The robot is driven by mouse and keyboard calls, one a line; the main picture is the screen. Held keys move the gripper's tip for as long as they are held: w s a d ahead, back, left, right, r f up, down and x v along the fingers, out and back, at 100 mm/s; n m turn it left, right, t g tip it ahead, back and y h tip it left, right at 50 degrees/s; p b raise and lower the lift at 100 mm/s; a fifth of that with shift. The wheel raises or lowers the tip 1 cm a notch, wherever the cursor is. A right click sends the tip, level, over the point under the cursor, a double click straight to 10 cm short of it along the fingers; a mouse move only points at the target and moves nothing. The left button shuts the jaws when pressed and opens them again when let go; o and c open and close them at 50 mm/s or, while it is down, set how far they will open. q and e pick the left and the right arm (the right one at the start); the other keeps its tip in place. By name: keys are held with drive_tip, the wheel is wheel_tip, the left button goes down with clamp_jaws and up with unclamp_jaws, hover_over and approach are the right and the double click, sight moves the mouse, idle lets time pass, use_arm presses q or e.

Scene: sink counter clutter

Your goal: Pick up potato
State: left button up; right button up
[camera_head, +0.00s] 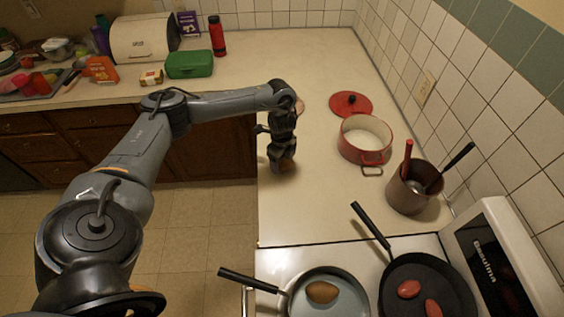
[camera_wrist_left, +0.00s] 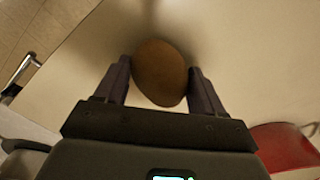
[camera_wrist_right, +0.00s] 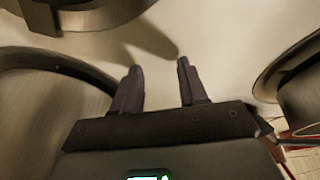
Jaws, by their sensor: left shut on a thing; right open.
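The potato (camera_wrist_left: 160,72) is a brown, smooth oval in the left wrist view, between the two fingers of my left gripper. My left gripper (camera_head: 283,162) points down over the left edge of the pale counter in the head view and is shut on the potato. In that view a small brown part of the potato (camera_head: 287,165) shows at the fingertips. I cannot tell whether it touches the counter. My right gripper (camera_wrist_right: 158,72) is open and empty in the right wrist view, above a pale surface with dark curved rims on both sides.
A red pot (camera_head: 364,140), its red lid (camera_head: 351,104) and a utensil holder (camera_head: 408,190) stand right of my left gripper. On the stove, a grey pan (camera_head: 350,301) holds a brown oval item and a dark pan (camera_head: 440,285) holds reddish items. The counter's middle is clear.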

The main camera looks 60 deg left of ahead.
use_arm(q)
drive_tip(key=shift+w+r, duration=0.1)
drive_tip(key=shift+r, duration=0.6)
wheel_tip(320, 180, up, 3)
drive_tip(key=shift+r+p, duration=0.1)
drive_tip(key=shift+p, duration=0.8)
use_arm(e)
drive_tip(key=shift+r, duration=0.8)
use_arm(q)
drive_tip(key=s+d+r+p, duration=0.2)
drive_tip(key=d+r+p, duration=0.4)
drive_tip(key=d+p, duration=0.4)
drive_tip(key=s+d+r+p, duration=0.1)
drive_tip(key=d+r+p, duration=0.65)
drive_tip(key=d, duration=0.55)
drive_tip(key=s+d, duration=0.6)
drive_tip(key=d, duration=0.6)
drive_tip(key=s+d, duration=0.5)
drive_tip(key=d, duration=0.8)
drive_tip(key=shift+s+r, duration=0.35)
drive_tip(key=shift+s, duration=0.05)
use_arm(e)
wheel_tip(320, 180, up, 18)
drive_tip(key=shift+f, duration=0.1)
